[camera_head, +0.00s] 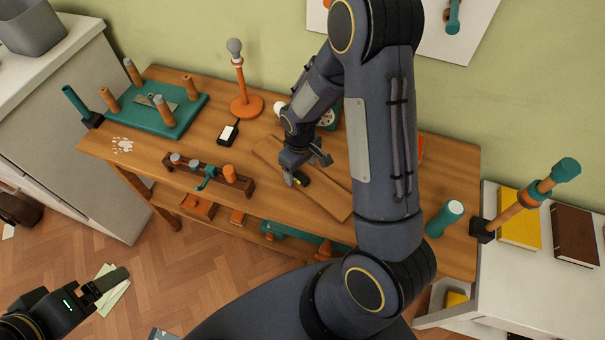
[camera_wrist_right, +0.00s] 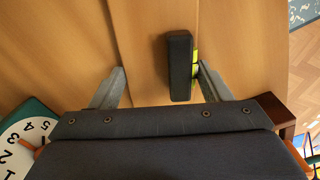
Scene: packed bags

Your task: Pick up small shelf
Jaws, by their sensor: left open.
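A flat light-wood board (camera_head: 332,194), which may be the small shelf, lies slantwise on the workbench (camera_head: 340,140). It also shows in the right wrist view (camera_wrist_right: 139,35). A small black block with a yellow-green part (camera_head: 303,179) lies on it, and is clear in the right wrist view (camera_wrist_right: 180,66). My right gripper (camera_head: 305,166) is open over the board. In its wrist view, the fingers (camera_wrist_right: 160,78) are spread, one on each side of the block; I cannot tell if they touch anything. My left gripper (camera_head: 108,285) is open and empty, low at the left, away from the bench.
A dark brown peg rack (camera_head: 207,176) stands at the bench's front edge. An orange stand (camera_head: 245,104), a black-and-white device (camera_head: 229,133) and a clock (camera_head: 327,115) are nearby. A teal board with pegs (camera_head: 160,121) is at left. My right arm hides part of the bench's right side.

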